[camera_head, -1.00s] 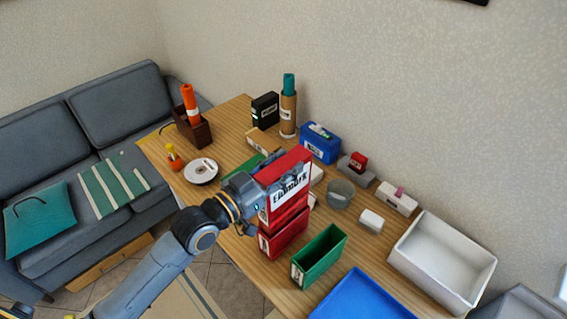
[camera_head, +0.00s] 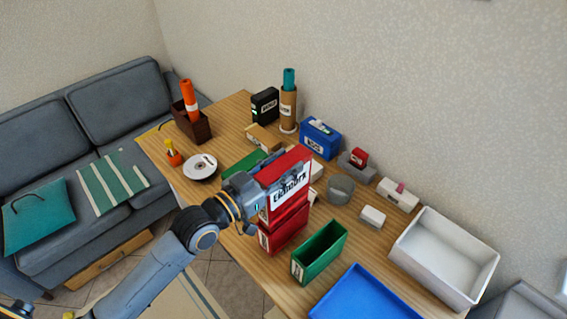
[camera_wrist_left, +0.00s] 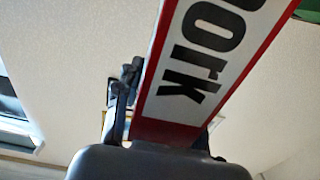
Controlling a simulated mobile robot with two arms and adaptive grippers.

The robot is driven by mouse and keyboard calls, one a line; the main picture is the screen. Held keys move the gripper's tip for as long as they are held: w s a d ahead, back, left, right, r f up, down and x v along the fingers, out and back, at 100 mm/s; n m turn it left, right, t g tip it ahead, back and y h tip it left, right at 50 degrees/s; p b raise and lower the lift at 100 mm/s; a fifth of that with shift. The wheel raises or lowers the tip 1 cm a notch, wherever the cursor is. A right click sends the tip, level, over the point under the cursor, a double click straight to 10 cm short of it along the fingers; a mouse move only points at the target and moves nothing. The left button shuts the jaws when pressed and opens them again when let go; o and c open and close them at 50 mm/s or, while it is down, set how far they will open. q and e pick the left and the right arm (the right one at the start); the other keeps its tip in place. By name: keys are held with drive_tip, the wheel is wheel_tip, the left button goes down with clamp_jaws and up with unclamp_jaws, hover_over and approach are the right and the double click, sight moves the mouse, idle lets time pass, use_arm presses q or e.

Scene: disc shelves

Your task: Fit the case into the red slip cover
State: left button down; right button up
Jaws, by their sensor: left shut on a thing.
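A red case (camera_head: 289,181) with a white label reading "Elkwork" is held upright by my left gripper (camera_head: 262,178), which is shut on it. In the left wrist view the case (camera_wrist_left: 163,133) runs up from between the fingers, its label close to the camera. The red slip cover (camera_head: 283,236) stands on the table directly below the case, beside a green one. The case's lower edge is at the cover's top; I cannot tell how far it is inside. The right gripper is not in view.
A green open cover (camera_head: 320,254) and a blue tray (camera_head: 362,296) stand to the right of the red cover. A blue box (camera_head: 320,139) stands behind.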

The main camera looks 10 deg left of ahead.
sight(284, 197)
use_arm(q)
drive_tip(key=shift+f+b, duration=0.4)
drive_tip(key=shift+f, duration=0.25)
drive_tip(key=shift+f+b, duration=3.4)
drive_tip(key=shift+f, duration=1.45)
drive_tip(key=c, duration=0.7)
unclamp_jaws()
drive_tip(key=shift+c, duration=0.2)
drive_tip(key=shift+s+f, duration=0.1)
drive_tip(key=shift+s+a, duration=0.2)
drive_tip(key=shift+s, duration=0.05)
drive_tip(key=v, duration=1.1)
drive_tip(key=shift+s, duration=0.15)
